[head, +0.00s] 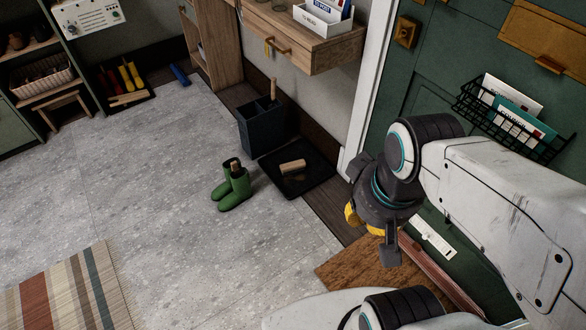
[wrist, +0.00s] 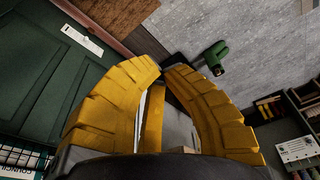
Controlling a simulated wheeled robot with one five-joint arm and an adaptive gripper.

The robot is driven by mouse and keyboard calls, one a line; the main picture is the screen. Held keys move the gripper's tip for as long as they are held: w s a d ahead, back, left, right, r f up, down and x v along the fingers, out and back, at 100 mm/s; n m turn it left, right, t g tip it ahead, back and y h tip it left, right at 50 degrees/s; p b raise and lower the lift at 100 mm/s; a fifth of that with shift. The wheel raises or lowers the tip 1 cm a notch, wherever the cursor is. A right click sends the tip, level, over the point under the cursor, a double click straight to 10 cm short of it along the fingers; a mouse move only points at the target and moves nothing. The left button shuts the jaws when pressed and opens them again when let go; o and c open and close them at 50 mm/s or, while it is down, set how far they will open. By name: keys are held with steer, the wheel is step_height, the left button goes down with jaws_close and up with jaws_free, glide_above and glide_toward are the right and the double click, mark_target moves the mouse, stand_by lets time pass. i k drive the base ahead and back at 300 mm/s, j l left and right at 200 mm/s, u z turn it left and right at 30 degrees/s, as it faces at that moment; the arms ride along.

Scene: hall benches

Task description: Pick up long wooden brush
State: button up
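In the head view, a pale wooden brush-like block (head: 293,167) lies on a black floor tray (head: 318,176) by the wall. I cannot tell for sure whether it is the long wooden brush; a wooden handle (head: 273,88) also sticks up from a dark blue bin (head: 262,126). My gripper (head: 364,222) is right of and nearer than the tray, beside the green door. In the wrist view, the yellow fingers of my gripper (wrist: 165,66) curve inward with a gap between the tips and no visible object held. No brush shows clearly there.
Green boots (head: 234,188) stand left of the tray and show in the wrist view (wrist: 215,57). A wooden drawer shelf (head: 300,45) overhangs the bin. A wire letter rack (head: 508,122) hangs on the door. A striped rug (head: 75,290) lies left; the grey floor between is clear.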

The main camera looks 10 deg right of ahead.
mark_target(298, 166)
steer(key=i+l+u, duration=0.1)
steer(key=i+u, duration=0.2)
steer(key=i+l+u, duration=0.35)
steer(key=i, duration=0.15)
steer(key=i+l+u, duration=0.3)
steer(key=i+j, duration=0.05)
steer(key=j, duration=0.05)
